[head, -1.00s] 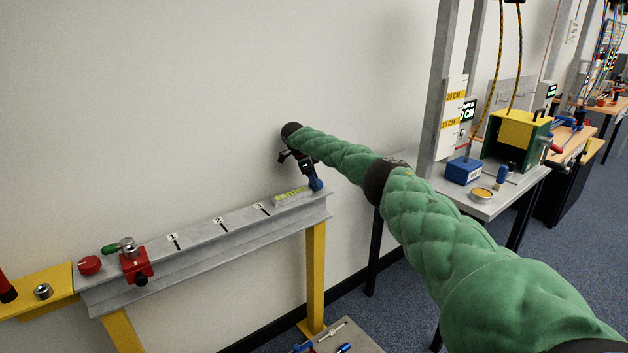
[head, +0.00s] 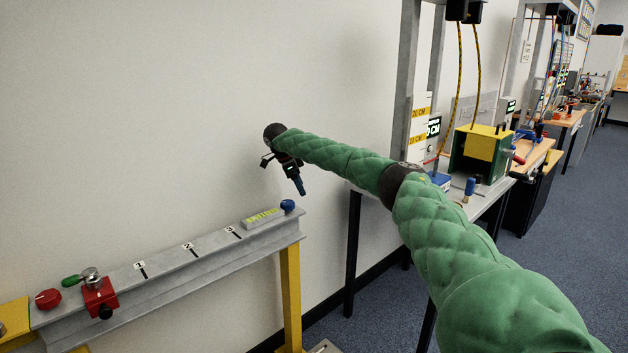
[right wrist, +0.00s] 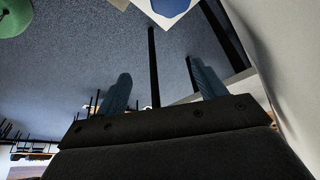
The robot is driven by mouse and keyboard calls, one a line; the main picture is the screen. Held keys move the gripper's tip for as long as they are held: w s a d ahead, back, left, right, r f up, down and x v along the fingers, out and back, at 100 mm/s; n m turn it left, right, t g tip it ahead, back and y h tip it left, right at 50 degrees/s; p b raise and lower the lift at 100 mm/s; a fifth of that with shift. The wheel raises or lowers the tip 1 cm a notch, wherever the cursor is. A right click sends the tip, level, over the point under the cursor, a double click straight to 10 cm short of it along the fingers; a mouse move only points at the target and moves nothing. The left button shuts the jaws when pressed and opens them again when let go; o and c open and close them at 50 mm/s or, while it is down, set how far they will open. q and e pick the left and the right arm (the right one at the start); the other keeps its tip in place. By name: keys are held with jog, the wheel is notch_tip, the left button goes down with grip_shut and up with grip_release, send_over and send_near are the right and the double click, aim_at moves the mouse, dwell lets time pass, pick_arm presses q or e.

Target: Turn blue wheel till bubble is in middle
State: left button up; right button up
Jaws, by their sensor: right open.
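The blue wheel (head: 288,206) sits at the right end of the grey beam, beside the level with its yellow-green vial (head: 262,217). The vial is too small to tell where its bubble is. My right gripper (head: 300,190) is above and slightly right of the wheel, apart from it, fingers pointing down. In the right wrist view its two fingers (right wrist: 162,85) are spread with nothing between them. A blue shape (right wrist: 172,5) on a pale surface, probably the wheel, is cut off at the top edge there. My left gripper is not in view.
The grey beam (head: 180,275) on a yellow post (head: 290,295) carries a red clamp (head: 100,297) and a red knob (head: 48,299) at left. A bench with a green and yellow box (head: 480,150) stands to the right. The wall is close behind.

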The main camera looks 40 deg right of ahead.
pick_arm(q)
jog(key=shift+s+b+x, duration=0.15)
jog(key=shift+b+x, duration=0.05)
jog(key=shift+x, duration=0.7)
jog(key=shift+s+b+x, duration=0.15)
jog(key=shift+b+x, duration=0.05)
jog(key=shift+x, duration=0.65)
pick_arm(e)
jog(key=s+d+r, duration=0.2)
jog(key=s+r, duration=0.1)
jog(key=s, duration=0.2)
jog(key=shift+d+r, duration=0.2)
jog(key=shift+d, duration=0.2)
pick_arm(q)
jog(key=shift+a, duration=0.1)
pick_arm(e)
jog(key=shift+s, duration=0.1)
